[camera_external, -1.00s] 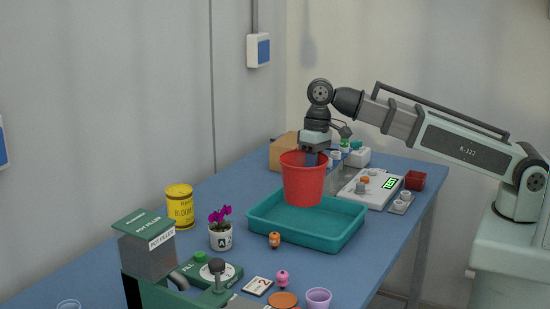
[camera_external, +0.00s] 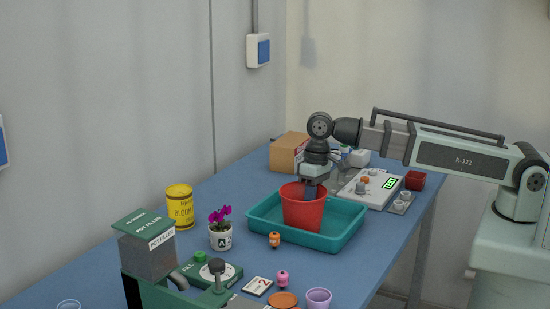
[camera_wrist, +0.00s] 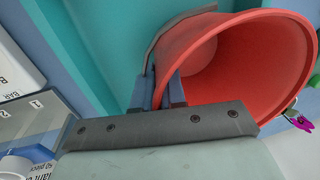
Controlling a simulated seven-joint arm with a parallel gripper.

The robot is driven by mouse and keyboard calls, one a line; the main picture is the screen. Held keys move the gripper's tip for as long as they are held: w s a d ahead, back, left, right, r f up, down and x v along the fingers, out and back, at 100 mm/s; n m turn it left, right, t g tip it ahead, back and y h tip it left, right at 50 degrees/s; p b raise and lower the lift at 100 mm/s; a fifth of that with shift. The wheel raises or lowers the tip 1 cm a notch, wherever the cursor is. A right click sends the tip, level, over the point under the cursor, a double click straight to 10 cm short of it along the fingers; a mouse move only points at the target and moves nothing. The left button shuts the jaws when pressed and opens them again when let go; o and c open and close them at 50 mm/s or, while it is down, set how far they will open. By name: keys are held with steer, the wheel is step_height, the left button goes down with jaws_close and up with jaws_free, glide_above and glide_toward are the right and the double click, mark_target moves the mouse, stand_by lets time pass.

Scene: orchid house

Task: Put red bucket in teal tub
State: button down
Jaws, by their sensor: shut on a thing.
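My gripper (camera_external: 312,190) is shut on the bucket's rim from above. In the wrist view, the two fingers (camera_wrist: 165,92) pinch the wall of the bucket (camera_wrist: 235,60), one inside and one outside. The bucket looks empty inside there. The teal tub (camera_wrist: 110,40) shows behind it.
A white device with a green display (camera_external: 370,188) and a dark red pot (camera_external: 415,180) stand right of the tub. A cardboard box (camera_external: 288,153) is behind. A potted orchid (camera_external: 220,232), yellow tin (camera_external: 180,207) and orange figure (camera_external: 274,240) stand left and in front.

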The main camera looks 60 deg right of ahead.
steer(key=shift+f, duration=0.1)
steer(key=c, duration=1.7)
jaws_free()
steer(key=o, duration=0.5)
step_height(320, 180, up, 12)
steer(key=d, duration=0.2)
